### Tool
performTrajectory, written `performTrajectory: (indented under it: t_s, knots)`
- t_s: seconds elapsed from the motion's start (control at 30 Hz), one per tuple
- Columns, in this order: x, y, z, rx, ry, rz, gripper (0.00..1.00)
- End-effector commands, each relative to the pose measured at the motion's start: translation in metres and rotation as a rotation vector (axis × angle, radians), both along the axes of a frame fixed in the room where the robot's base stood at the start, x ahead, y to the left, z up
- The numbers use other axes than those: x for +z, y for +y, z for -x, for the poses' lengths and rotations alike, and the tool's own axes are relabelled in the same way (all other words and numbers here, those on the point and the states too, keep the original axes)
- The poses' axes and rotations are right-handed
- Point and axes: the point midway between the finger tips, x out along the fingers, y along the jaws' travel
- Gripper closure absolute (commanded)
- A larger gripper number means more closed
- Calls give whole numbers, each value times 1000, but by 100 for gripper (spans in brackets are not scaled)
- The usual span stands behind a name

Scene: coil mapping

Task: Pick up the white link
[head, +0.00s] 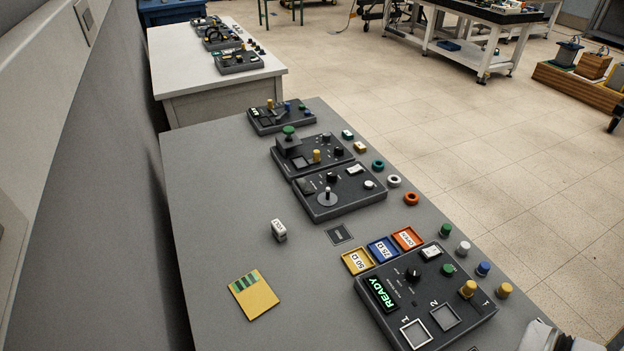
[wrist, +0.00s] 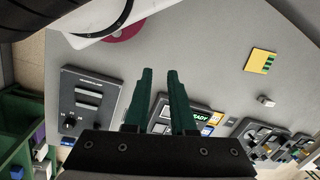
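A small white cylindrical piece (head: 463,248) stands on the grey table in a row with green, blue and yellow ones, right of the READY box. Other white items are a white ring (head: 393,181) and a small white block with dark marking (head: 279,230). I cannot tell from looks alone which is called the link. The white block also shows in the wrist view (wrist: 266,100). My gripper (wrist: 160,72) has two dark green fingers, apart with nothing between them. It is above the table, away from these pieces. The fingers are not visible in the head view.
The dark READY box (head: 404,318) has knobs and square recesses. Yellow, blue and orange labelled trays (head: 384,248) adjoin it. More control boxes (head: 337,192) stand behind. A yellow card (head: 261,299) lies at left. The table's left side is mostly clear.

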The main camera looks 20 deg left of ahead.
Motion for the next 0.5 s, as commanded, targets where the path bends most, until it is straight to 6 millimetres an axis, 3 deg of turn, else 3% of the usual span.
performTrajectory:
  t_s: [0.03,0.2,0.5]
  knots:
    - [0,0,0,0,0,0,66]
    - [0,0,0,0,0,0,35]
    - [-1,-2,-5,10,-9,11,35]
